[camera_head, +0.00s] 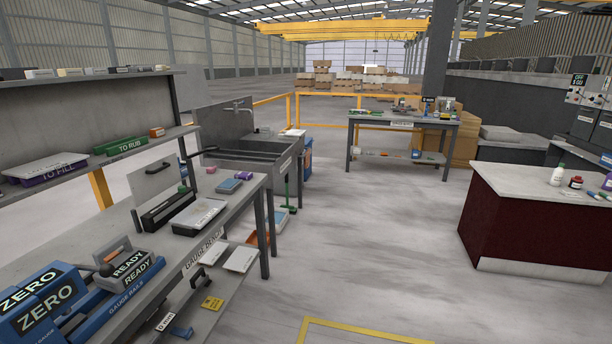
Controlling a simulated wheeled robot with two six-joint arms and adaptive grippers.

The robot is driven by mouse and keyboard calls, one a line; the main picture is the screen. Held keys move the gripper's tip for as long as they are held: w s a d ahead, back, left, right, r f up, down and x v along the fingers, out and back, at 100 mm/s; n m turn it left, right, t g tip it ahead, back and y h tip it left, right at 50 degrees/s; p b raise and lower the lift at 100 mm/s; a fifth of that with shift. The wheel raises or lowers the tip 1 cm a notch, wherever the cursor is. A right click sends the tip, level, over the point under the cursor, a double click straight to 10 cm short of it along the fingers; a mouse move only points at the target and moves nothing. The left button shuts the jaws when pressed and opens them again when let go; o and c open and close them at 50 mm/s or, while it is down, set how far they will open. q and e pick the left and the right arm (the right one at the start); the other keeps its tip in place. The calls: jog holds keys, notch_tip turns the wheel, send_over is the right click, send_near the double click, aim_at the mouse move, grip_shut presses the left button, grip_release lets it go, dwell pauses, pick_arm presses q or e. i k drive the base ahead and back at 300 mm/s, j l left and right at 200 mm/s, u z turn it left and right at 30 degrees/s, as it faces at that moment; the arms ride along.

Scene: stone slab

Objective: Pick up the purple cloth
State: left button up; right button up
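A small purple item (245,175), which may be the purple cloth, lies at the far end of the long grey bench (232,200) on the left. It is too small to tell for sure that it is cloth. A light blue box-like item (228,186) lies just left of it. Neither of my grippers shows in the camera_head view.
A metal sink (255,150) stands behind the bench. Blue ZERO boxes (35,300) and a READY box (130,265) fill the near bench end. A shelf (80,165) overhangs left. A dark red counter (530,225) stands right. The middle floor is clear.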

aim_at(240, 175)
jog(key=i+l, duration=0.1)
jog(key=i, duration=0.5)
jog(key=i+l, duration=0.1)
jog(key=i, duration=0.5)
jog(key=i+l+u, duration=0.1)
jog(key=i, duration=0.5)
jog(key=i+l+u, duration=0.2)
jog(key=i+u, duration=0.25)
jog(key=i+l+u, duration=0.35)
jog(key=u, duration=0.15)
jog(key=i+l+u, duration=0.6)
jog(key=l+u, duration=0.35)
jog(key=i+l+u, duration=0.1)
jog(key=l+u, duration=0.35)
jog(key=l, duration=0.3)
